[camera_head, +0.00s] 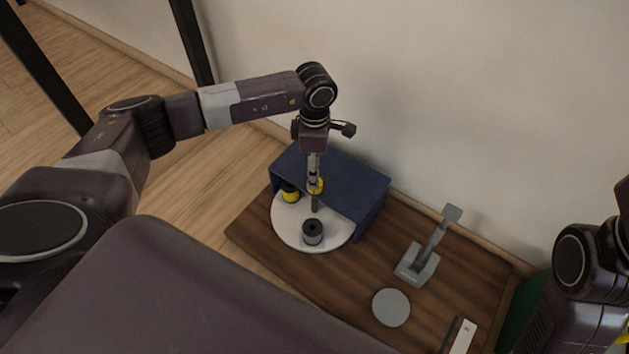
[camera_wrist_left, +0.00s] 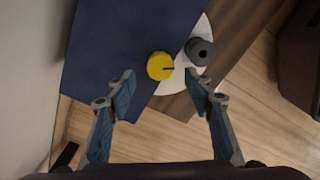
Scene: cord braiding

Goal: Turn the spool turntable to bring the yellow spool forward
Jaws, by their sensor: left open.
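The spool turntable is a white disc (camera_head: 283,226) on a wooden board, partly under a dark blue cover (camera_head: 345,180). My right gripper is out of view.
On the wooden board (camera_head: 335,275), a grey stand with a slanted arm (camera_head: 418,262), a grey disc (camera_head: 391,307) and a white strip (camera_head: 463,338) lie right of the turntable. A wall rises behind. A green surface (camera_head: 530,315) is at the lower right.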

